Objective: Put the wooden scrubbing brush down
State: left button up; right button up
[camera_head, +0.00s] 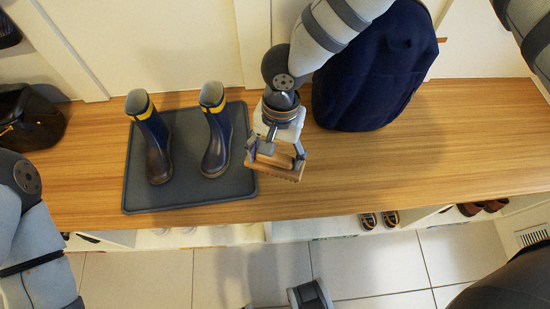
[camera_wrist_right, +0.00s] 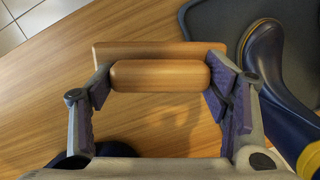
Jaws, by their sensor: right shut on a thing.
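The wooden scrubbing brush (camera_head: 278,168) is held in my right gripper (camera_head: 276,155), which is shut on it. In the head view the brush is over the wooden bench (camera_head: 420,165), just right of the grey boot mat. In the right wrist view the brush (camera_wrist_right: 160,76) lies crosswise between the two fingers of my right gripper (camera_wrist_right: 160,82), with bare wood beyond it. I cannot tell how high it is above the bench.
The grey mat (camera_head: 190,194) bears two blue boots with yellow bands (camera_head: 155,140) (camera_head: 217,135). A navy backpack (camera_head: 370,70) stands behind right. A black bag (camera_head: 28,120) is at far left. Shoes (camera_head: 380,219) sit in cubbies below. The bench's right side is clear.

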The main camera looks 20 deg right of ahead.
aim_at(276, 161)
jog(key=f, duration=0.3)
jog(key=shift+w+f, duration=0.25)
jog(key=shift+f, duration=0.05)
jog(key=shift+d, duration=0.1)
jog(key=shift+f+b, duration=0.1)
jog(key=shift+b, duration=0.2)
jog(key=shift+f+b, duration=0.3)
jog(key=shift+f, duration=0.2)
jog(key=o, duration=1.5)
jog(key=shift+o, duration=0.2)
notch_tip(276, 161, up, 13)
jog(key=w+d+p, duration=0.1)
jog(key=p, duration=0.1)
